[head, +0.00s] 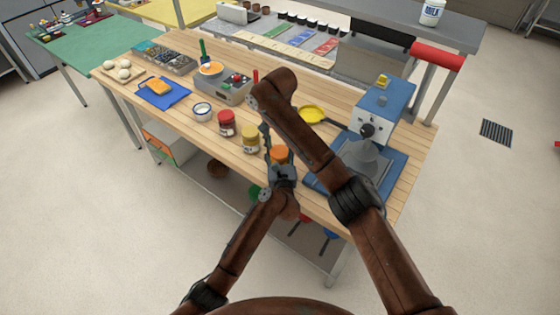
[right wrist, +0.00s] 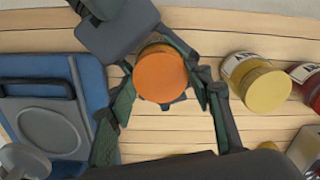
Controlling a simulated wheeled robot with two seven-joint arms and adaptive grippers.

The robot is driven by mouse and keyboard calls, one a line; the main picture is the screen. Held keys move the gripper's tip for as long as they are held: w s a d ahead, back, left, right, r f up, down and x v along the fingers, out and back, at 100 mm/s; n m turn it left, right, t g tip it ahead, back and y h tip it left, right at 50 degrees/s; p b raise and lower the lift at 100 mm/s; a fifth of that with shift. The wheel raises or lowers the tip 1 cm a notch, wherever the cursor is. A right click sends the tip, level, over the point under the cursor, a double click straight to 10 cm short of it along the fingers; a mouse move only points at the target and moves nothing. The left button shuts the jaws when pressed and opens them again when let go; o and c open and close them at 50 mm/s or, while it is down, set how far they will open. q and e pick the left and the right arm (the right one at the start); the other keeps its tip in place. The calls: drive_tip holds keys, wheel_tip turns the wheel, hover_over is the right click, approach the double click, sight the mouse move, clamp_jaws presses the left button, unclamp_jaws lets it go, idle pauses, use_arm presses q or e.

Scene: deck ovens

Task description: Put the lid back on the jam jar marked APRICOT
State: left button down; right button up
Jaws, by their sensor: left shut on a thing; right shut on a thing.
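The orange lid (right wrist: 160,76) is between the fingers of my right gripper (right wrist: 163,82), which is shut on it. In the head view the orange lid (head: 280,152) sits at the top of a jar near the front edge of the wooden table. My left gripper (head: 282,174) is shut on this jar from the front, and it shows at the top of the right wrist view (right wrist: 118,28). The jar's body and label are mostly hidden by the grippers, so I cannot read its name or tell if the lid is fully seated.
A yellow-lidded jar (head: 250,139) and a red-lidded jar (head: 227,123) stand to the left. A blue and grey machine (head: 384,112) on a blue base is to the right, with a yellow pan (head: 312,114) behind. A white bowl (head: 202,111) stands farther left.

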use_arm(q)
drive_tip(key=shift+d+r, duration=0.15)
drive_tip(key=shift+d, duration=0.1)
use_arm(e)
drive_tip(key=shift+w+m, duration=0.15)
drive_tip(key=shift+m, duration=0.65)
use_arm(q)
drive_tip(key=shift+s, duration=0.1)
use_arm(e)
drive_tip(key=o, duration=0.9)
drive_tip(key=shift+r, duration=0.1)
drive_tip(key=shift+c, duration=0.2)
use_arm(q)
drive_tip(key=shift+a, duration=0.1)
use_arm(e)
drive_tip(key=o, duration=0.4)
drive_tip(key=shift+r, duration=2.2)
drive_tip(key=shift+n, duration=0.3)
drive_tip(key=shift+c, duration=0.4)
